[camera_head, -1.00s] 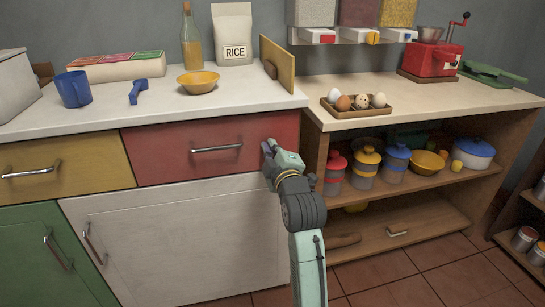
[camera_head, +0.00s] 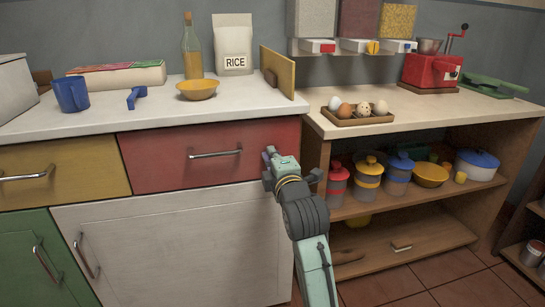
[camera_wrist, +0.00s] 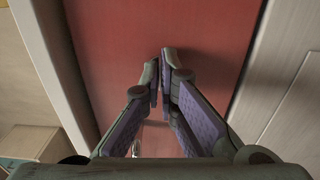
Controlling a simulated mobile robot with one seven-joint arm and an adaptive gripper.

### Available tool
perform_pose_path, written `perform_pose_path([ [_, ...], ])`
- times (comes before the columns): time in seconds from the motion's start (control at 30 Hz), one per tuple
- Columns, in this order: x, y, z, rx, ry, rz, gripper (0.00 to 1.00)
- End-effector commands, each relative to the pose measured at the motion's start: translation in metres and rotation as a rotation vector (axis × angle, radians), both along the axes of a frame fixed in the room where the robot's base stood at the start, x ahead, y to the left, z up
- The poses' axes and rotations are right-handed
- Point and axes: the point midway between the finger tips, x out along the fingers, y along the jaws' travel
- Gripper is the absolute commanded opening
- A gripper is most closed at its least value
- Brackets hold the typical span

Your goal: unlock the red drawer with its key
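The red drawer (camera_head: 165,160) is shut, between the yellow drawer and the wooden shelf unit, with a metal bar handle (camera_head: 215,154) across its front. My gripper (camera_head: 268,160) is at the right part of the red front, right of the handle. In the wrist view the red front (camera_wrist: 215,35) fills the middle, and the fingertips of my gripper (camera_wrist: 160,65) are close together before it. I cannot tell whether something thin is between them. No key or keyhole can be made out; the fingers may hide them.
The white counter (camera_head: 130,113) above holds a blue mug (camera_head: 71,94), a yellow bowl (camera_head: 197,89) and a rice bag (camera_head: 233,50). The wooden shelf unit (camera_head: 440,200) stands close to my gripper's right. A white cabinet door (camera_head: 180,245) is below the drawer.

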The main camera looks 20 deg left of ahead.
Motion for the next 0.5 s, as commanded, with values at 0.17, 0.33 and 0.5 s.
perform_pose_path([
  [0.17,-0.0001,0.0003,0.0001,-0.002,-0.001,0.001,0.00],
  [0.33,-0.0001,0.0004,0.0001,-0.001,-0.001,0.001,0.08],
  [0.5,-0.0001,0.0003,0.0001,0.000,0.000,0.001,0.19],
])
